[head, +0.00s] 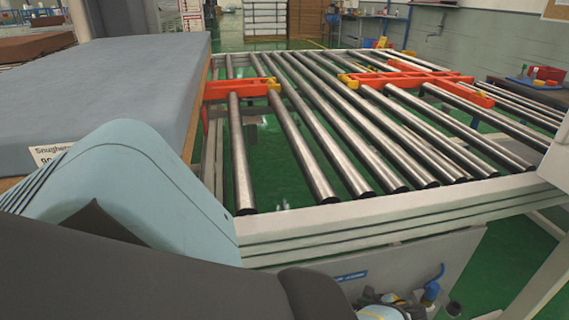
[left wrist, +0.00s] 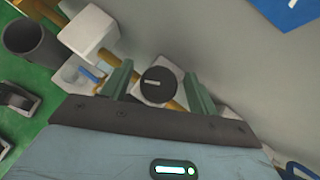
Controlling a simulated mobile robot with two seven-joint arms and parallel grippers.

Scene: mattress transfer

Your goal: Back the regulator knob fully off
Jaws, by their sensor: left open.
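The regulator knob (left wrist: 158,86) is a round black knob with a pale line across its face, in the middle of the left wrist view. My left gripper (left wrist: 158,75) is open, with one greenish finger on each side of the knob. Small gaps show between the fingers and the knob, so it is not gripped. The knob sits in front of a white body and a brass-coloured pipe. In the head view my left arm covers the lower left, and the knob cannot be made out. My right gripper is in neither view.
A white block (left wrist: 87,31), a dark cylinder (left wrist: 31,42) and a small blue lever (left wrist: 92,76) lie left of the fingers. A grey panel (left wrist: 225,45) is close on the right. The head view shows a roller conveyor (head: 310,140) and a grey mattress (head: 100,85).

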